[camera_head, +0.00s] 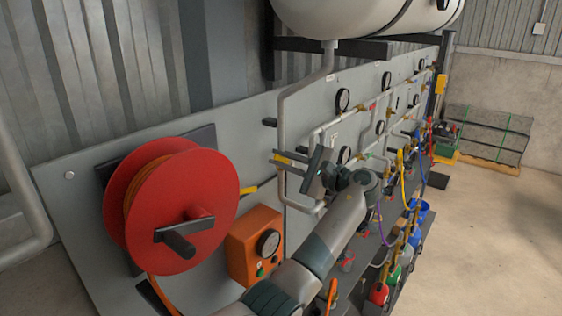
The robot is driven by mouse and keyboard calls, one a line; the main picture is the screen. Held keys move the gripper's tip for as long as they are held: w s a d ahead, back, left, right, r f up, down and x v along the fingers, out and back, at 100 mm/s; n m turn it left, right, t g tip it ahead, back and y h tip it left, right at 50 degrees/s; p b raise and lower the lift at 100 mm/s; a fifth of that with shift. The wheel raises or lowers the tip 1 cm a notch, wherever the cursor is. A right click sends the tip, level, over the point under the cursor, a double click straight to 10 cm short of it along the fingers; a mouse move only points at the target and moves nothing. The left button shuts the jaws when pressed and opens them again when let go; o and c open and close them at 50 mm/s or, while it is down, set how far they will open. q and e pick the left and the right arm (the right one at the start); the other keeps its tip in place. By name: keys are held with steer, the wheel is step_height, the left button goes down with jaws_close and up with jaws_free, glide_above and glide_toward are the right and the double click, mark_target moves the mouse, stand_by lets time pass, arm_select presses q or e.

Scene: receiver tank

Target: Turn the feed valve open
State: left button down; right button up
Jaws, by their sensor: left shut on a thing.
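My left gripper (291,160) reaches in front of the grey panel, beside the thick grey pipe that comes down from the white tank (370,14). It is shut on a small yellow handle (281,159), which shows only in part between its fingers. This looks like the lever of the feed valve; the valve body is hidden behind my gripper and wrist. Another yellow handle (249,190) on a dark rod sticks out lower left of my gripper, apart from it. My right gripper is out of view.
A red hose reel (150,205) and an orange box with a gauge (255,245) stand out from the panel (85,185) to the left. Gauges, pipes and hoses crowd the panel to the right. The concrete floor (480,245) at right is clear.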

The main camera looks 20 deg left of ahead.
arm_select(q)
steer(key=c, duration=1.7)
jaws_free()
steer(key=shift+a, duration=0.1)
steer(key=shift+c, duration=0.2)
steer(key=shift+s+d+f+b, duration=0.1)
steer(key=shift+s+d+b, duration=0.05)
steer(key=shift+d+b, duration=0.35)
steer(key=b+v, duration=0.7)
steer(key=v, duration=0.9)
steer(key=shift+b, duration=0.35)
steer(key=shift+d, duration=0.15)
